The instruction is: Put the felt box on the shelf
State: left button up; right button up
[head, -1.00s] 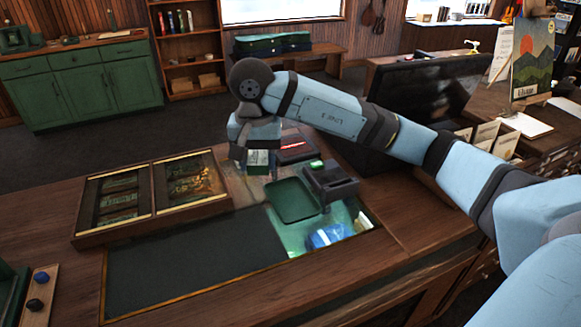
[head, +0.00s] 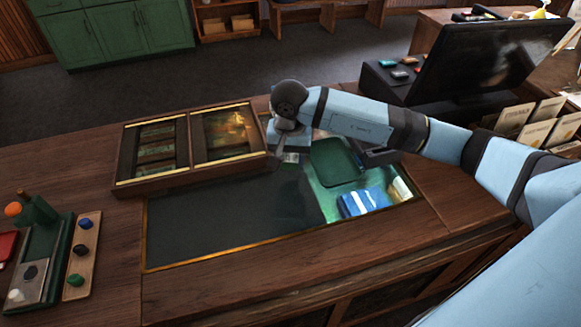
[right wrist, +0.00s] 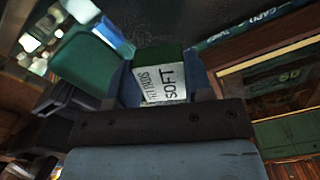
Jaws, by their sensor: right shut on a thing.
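The felt box is a small green box with a white label reading "SOFT"; it sits between my right gripper's fingers in the right wrist view (right wrist: 162,82). In the head view only a small pale part of the box (head: 291,158) shows below the wrist. My right gripper (head: 288,153) is shut on it, over the counter beside the glass-topped case. A wooden shelf unit (head: 228,36) stands at the far back wall, with only its lower part in view. My left gripper is not in view.
A flat wooden display case (head: 190,182) lies left of my right gripper. A green tray (head: 335,162) and a blue-and-white packet (head: 362,202) lie to the right. A monitor (head: 490,60) stands at the right. The dark counter mat (head: 225,215) is clear.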

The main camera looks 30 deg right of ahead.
aim_at(290, 180)
jog(key=shift+f+p, duration=0.3)
jog(key=shift+f, duration=2.35)
jog(key=shift+f, duration=0.2)
jog(key=o, duration=0.9)
jog(key=shift+r, duration=0.1)
